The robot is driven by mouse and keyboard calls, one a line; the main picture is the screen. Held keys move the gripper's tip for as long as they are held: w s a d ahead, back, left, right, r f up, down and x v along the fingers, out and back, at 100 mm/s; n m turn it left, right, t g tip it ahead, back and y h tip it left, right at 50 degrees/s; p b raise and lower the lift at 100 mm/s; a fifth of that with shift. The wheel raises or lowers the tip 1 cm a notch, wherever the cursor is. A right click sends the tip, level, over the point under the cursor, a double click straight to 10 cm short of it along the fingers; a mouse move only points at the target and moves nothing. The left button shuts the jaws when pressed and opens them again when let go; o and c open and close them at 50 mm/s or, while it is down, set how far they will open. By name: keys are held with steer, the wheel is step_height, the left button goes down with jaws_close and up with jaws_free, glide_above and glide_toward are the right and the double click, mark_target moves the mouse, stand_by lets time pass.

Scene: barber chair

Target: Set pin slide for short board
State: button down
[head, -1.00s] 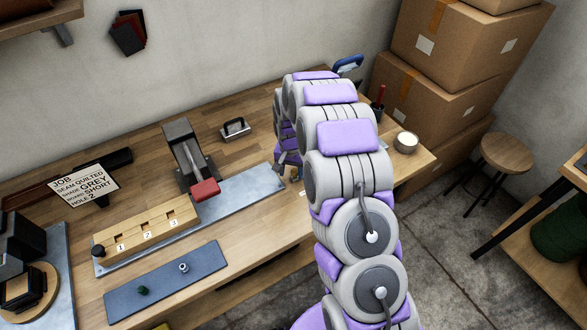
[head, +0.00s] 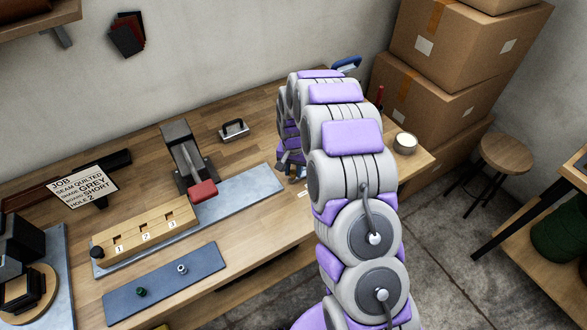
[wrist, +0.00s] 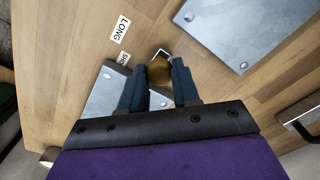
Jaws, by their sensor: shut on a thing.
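In the wrist view, my gripper (wrist: 159,71) is shut on a brass-coloured knob (wrist: 158,73), which appears to be the pin slide's knob. The knob sits at the edge of a small grey metal plate (wrist: 105,92), mostly hidden by my fingers. A white LONG label (wrist: 121,29) lies on the wood beyond it. A second label (wrist: 123,59) is nearer the knob, partly covered and not fully readable. In the head view, my gripper (head: 291,166) is low over the bench, largely hidden by my arm. A job card (head: 82,186) reads SHORT and HOLE 2.
A numbered wooden block (head: 147,236) and a red-handled lever press (head: 201,190) stand on the bench left of my arm. A blue-grey strip (head: 165,284) lies in front. Cardboard boxes (head: 440,95) and a round stool (head: 502,155) are to the right.

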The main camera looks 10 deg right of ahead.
mark_target(305, 172)
steer(key=d, duration=0.2)
steer(key=w+d+p, duration=0.1)
steer(key=d, duration=0.1)
steer(key=shift+w+r, duration=0.1)
steer(key=shift+w, duration=0.1)
steer(key=c, duration=1.2)
jaws_free()
steer(key=o, duration=0.4)
steer(key=shift+d, duration=0.15)
step_height(305, 172, up, 17)
steer(key=p, duration=0.2)
steer(key=shift+r, duration=0.15)
